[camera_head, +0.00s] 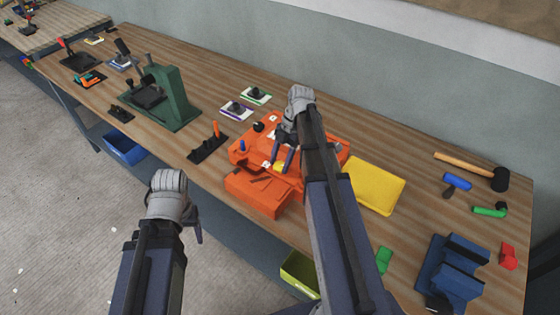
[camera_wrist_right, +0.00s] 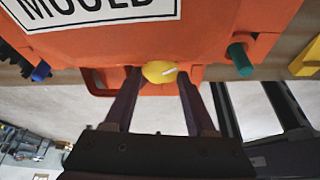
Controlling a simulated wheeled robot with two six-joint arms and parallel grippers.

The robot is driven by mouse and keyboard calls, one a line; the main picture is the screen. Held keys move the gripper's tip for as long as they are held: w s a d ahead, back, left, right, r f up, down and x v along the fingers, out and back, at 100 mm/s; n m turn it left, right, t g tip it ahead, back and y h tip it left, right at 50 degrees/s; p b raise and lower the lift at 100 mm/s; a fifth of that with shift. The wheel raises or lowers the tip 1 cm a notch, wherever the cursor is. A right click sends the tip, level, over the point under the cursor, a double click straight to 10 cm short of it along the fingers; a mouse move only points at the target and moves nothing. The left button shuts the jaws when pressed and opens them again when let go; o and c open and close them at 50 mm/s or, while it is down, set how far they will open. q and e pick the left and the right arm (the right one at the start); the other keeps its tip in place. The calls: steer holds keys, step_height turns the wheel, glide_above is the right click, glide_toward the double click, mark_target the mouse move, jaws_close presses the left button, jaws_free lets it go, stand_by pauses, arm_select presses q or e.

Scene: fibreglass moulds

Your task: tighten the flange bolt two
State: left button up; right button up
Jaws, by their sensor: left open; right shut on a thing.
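The orange mould (camera_head: 243,187) stands on the bench in the head view, partly hidden by my right arm. In the right wrist view the orange mould (camera_wrist_right: 210,35) carries a white label reading MOULD. A yellow bolt head (camera_wrist_right: 158,72) with a white mark sits at its edge, between the fingertips of my right gripper (camera_wrist_right: 160,75), which is shut on it. A blue bolt (camera_wrist_right: 41,71) is to the left and a green bolt (camera_wrist_right: 240,58) to the right. My left gripper (camera_head: 196,232) is open and empty in front of the bench, its fingers mostly hidden.
A yellow tray (camera_head: 375,186) lies right of the mould. A green machine (camera_head: 178,95) and a black rack (camera_head: 207,147) stand to the left. A mallet (camera_head: 498,180) and a blue vice (camera_head: 452,265) are at the right. Blue (camera_head: 125,147) and lime (camera_head: 300,272) bins sit below the bench top.

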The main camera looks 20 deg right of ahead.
jaws_close()
steer(key=shift+m+t, duration=0.3)
steer(key=shift+m, duration=0.5)
steer(key=o, duration=1.3)
jaws_free()
steer(key=shift+c, duration=0.2)
